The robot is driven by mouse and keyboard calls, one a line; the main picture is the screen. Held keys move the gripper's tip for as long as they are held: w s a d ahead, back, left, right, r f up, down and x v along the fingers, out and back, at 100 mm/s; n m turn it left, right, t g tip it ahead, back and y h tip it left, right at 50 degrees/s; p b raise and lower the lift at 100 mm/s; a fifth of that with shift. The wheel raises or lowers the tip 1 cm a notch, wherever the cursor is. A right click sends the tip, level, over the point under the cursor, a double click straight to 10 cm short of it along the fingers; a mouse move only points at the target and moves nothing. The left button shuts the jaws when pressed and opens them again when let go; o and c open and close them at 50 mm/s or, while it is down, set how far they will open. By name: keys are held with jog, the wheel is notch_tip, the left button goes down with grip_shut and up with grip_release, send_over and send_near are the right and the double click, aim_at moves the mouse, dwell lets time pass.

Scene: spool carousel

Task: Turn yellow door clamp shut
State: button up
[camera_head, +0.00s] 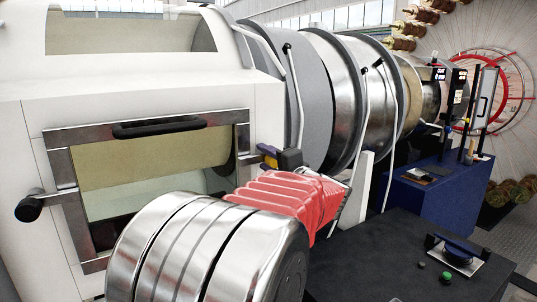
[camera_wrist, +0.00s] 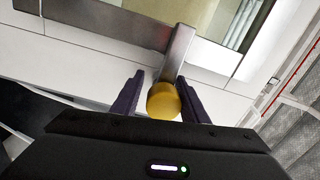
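The yellow door clamp is a metal bar (camera_wrist: 177,52) with a round yellow knob (camera_wrist: 163,101) at its end. In the wrist view the bar crosses the edge of the door frame and the knob lies outside it. My gripper (camera_wrist: 160,92) has its two dark fingers on either side of the knob. A gap shows between the knob and the left finger; the right finger is very close, and I cannot tell if it touches. In the head view my gripper (camera_head: 268,153) is at the door's right edge and largely hides the knob; the clamp's metal bar (camera_head: 249,159) shows beside it.
The door has a metal frame (camera_head: 60,170), a window and a black handle (camera_head: 158,127) on top. A black-knobbed clamp (camera_head: 30,208) is at its left. Large metal drums (camera_head: 325,90) stand behind my arm. A dark table (camera_head: 385,255) is at lower right.

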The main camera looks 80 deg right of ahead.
jog(key=shift+r, duration=0.1)
jog(key=v, duration=1.4)
jog(key=shift+w+d, duration=0.1)
dwell(0.6)
